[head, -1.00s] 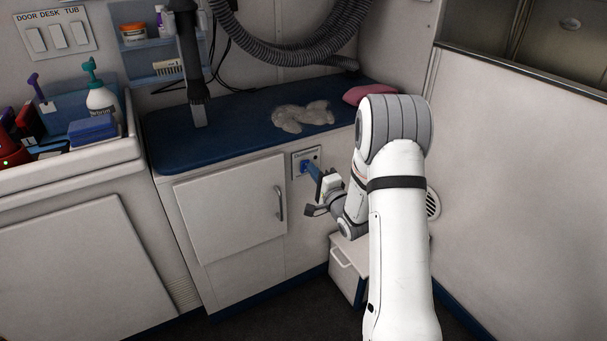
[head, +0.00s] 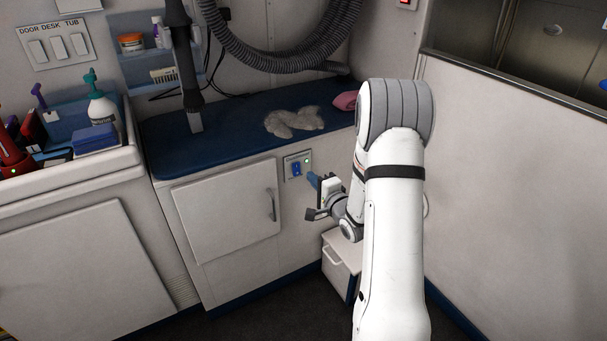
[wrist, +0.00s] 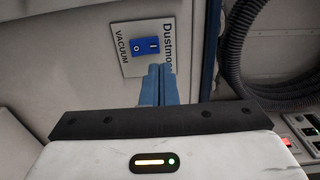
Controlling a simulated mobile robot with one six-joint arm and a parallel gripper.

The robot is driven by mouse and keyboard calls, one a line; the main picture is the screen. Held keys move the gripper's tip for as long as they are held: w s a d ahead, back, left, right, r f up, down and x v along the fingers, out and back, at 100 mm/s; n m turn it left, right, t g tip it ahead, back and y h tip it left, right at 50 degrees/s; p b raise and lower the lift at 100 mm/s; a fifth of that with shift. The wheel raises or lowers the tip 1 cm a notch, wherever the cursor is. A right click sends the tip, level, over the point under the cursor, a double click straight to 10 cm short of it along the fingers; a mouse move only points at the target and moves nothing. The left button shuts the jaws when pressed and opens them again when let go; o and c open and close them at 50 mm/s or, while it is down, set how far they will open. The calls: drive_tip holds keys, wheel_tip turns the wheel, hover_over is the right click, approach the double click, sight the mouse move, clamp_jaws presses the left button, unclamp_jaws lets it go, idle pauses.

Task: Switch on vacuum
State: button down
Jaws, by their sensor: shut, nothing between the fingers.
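The vacuum switch plate (head: 290,177) is on the front of the cabinet, right of its door. In the wrist view the blue rocker (wrist: 145,47) has O and I marks, on a plate reading VACUUM and Dustmo..., the rest of the word hidden. My gripper (head: 311,177) is shut and empty, its blue fingers just right of and below the rocker, apart from it in the head view. In the wrist view the fingertips (wrist: 160,69) cover the plate's edge.
A blue padded top (head: 230,128) above the switch holds a grey fluffy clump (head: 294,121) and a pink item (head: 345,101). A grey hose (head: 270,58) hangs behind. A small white drawer box (head: 338,268) stands below my gripper. The cabinet door (head: 225,212) is shut.

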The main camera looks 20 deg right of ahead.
drive_tip(key=r+p+v, duration=0.1)
drive_tip(key=v, duration=0.6)
drive_tip(key=shift+s, duration=0.15)
